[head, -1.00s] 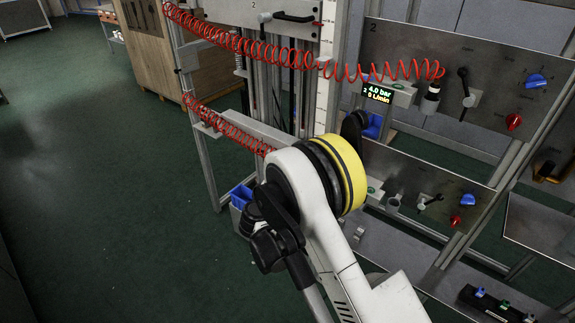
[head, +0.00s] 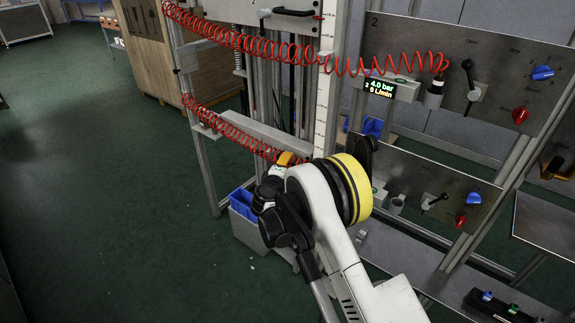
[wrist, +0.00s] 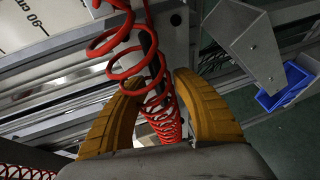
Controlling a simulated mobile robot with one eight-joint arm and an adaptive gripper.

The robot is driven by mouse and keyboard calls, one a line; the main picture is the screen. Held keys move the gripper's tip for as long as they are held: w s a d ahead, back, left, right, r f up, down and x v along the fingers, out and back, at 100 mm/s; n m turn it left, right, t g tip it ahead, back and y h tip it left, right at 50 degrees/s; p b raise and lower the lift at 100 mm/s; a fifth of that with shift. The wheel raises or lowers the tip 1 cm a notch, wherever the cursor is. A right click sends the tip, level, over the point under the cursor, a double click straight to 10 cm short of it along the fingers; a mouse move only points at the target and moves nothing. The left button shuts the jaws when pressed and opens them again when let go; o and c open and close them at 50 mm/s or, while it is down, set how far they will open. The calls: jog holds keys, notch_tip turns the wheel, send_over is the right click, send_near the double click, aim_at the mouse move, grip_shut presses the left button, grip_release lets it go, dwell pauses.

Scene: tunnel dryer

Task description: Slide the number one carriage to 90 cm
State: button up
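My gripper (wrist: 158,84) has two orange fingers spread apart in the wrist view, with a red coiled hose (wrist: 165,110) showing between them. I cannot tell whether the hose touches them. In the head view an orange part of my gripper (head: 290,158) shows at the right end of the lower red hose, mostly behind my wrist. The number one carriage is not clearly visible. The upper carriage (head: 298,8), with a black handle, stands high on the frame. The white scale (head: 324,90) runs upright; its 90 mark (wrist: 40,27) shows tilted in the wrist view.
A panel marked 2 (head: 440,60) with red and blue knobs stands right, above a second panel (head: 425,185). A display (head: 380,88) reads 4.0 bar. The floor (head: 100,200) at left is clear.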

grip_shut()
jog(key=shift+r, duration=0.1)
notch_tip(320, 180, up, 10)
jog(key=p, duration=0.4)
grip_release()
